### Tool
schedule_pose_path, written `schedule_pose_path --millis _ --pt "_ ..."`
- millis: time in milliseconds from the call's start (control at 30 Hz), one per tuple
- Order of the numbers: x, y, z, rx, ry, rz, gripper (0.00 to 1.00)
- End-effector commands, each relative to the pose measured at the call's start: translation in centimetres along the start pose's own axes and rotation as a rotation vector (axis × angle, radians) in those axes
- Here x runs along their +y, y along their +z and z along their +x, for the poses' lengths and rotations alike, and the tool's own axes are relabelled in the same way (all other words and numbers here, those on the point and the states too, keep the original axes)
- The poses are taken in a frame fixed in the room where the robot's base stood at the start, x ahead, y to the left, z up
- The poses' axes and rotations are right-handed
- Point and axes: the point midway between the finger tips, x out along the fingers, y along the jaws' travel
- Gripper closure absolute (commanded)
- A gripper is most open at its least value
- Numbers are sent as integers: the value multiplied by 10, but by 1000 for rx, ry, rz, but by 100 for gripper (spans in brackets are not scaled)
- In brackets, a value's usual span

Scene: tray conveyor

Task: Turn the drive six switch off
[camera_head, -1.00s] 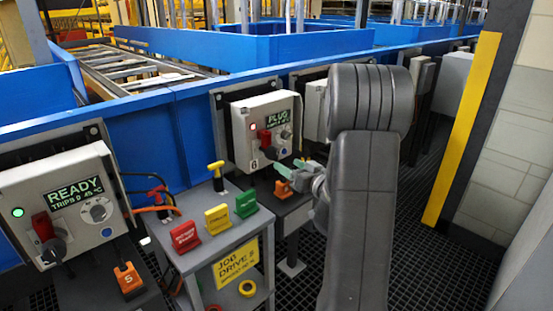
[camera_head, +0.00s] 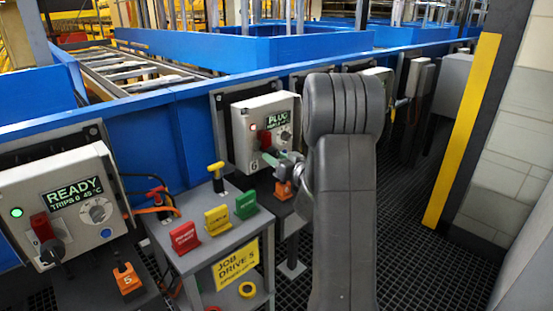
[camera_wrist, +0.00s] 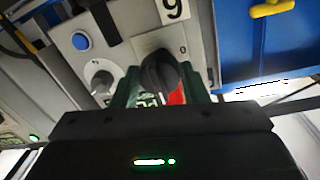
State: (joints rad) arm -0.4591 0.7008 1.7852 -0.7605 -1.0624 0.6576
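The drive six box (camera_head: 262,115) is pale grey with a "6" label and a lit screen, mounted on the blue frame. Its switch (camera_head: 264,138) has a red plate and a black knob. In the wrist view, which is turned upside down, the black knob (camera_wrist: 160,72) shows close up with red beside it. My gripper (camera_head: 281,159) is at the lower front of this box. Its green fingers are apart, one on each side of the knob in the wrist view (camera_wrist: 162,92). Some space shows beside the knob, and whether a finger touches it is unclear.
The drive five box (camera_head: 68,205) reads "READY" at the left, with its own red and black switch (camera_head: 47,237). A grey stand (camera_head: 205,250) with red, yellow and green tags and a yellow padlock-like piece (camera_head: 216,170) is left of my arm. Dark grating floor lies at the right.

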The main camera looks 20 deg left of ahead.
Motion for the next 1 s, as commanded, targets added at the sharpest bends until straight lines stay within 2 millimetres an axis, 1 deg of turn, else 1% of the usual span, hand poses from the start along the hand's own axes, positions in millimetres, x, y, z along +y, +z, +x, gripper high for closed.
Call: schedule_pose_path --millis 267,467,667,1000 --pt "0 1 0 2 0 -17 82" --pt "1 4 0 9 -1 -95 82" --pt "2 6 0 20 -4 -245 82" --pt "4 6 0 43 -8 -566 82"
